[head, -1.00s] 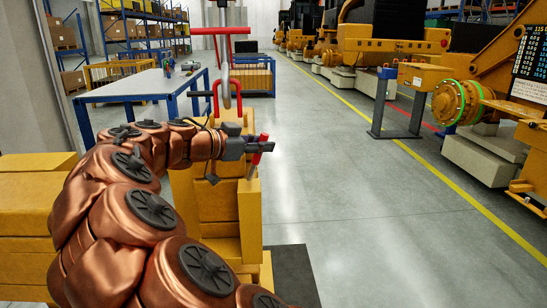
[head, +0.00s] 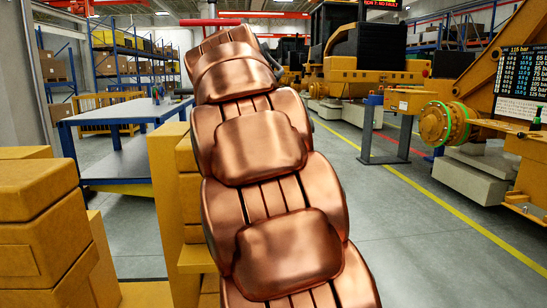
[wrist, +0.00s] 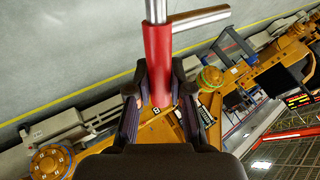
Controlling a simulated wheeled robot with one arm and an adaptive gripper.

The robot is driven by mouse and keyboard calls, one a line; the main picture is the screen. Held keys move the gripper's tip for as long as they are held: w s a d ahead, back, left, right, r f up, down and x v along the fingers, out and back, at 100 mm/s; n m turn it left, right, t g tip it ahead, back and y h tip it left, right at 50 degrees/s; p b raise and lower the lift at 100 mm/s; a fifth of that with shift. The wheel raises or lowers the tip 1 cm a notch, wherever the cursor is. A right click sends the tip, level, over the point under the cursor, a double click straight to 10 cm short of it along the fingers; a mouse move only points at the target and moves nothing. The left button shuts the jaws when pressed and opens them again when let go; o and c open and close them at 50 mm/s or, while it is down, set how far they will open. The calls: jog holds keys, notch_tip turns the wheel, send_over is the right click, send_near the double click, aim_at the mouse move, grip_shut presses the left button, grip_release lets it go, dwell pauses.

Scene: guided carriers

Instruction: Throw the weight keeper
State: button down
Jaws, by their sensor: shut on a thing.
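My gripper (wrist: 158,100) shows in the wrist view with its two dark fingers shut on a red-sleeved handle (wrist: 157,62), which I take to be the weight keeper. A bare metal rod comes out of the top of the sleeve, and a metal crossbar (wrist: 200,20) reaches right from it.
A blue-legged table (head: 120,112) stands behind the blocks at left. Stacked yellow blocks (head: 40,220) fill the lower left. Yellow machinery (head: 375,75) lines the right, with a grey post (head: 372,130) in front. The floor right of the arm is clear.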

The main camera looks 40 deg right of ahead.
jog(key=shift+s+d+f+m+t+y+b, duration=0.2)
jog(key=shift+f+m+t+y+b, duration=0.2)
jog(key=shift+f+t+y+b, duration=0.45)
jog(key=shift+s+d+f+m+t+y+b, duration=0.15)
jog(key=shift+f+m+t+y+b, duration=0.3)
jog(key=shift+f+y+b, duration=0.75)
jog(key=shift+w+f, duration=0.1)
jog(key=shift+f, duration=0.2)
jog(key=c, duration=1)
grip_release()
jog(key=shift+c, duration=0.2)
jog(key=shift+r, duration=0.1)
jog(key=v, duration=0.7)
jog(key=shift+a, duration=0.2)
jog(key=shift+r, duration=0.1)
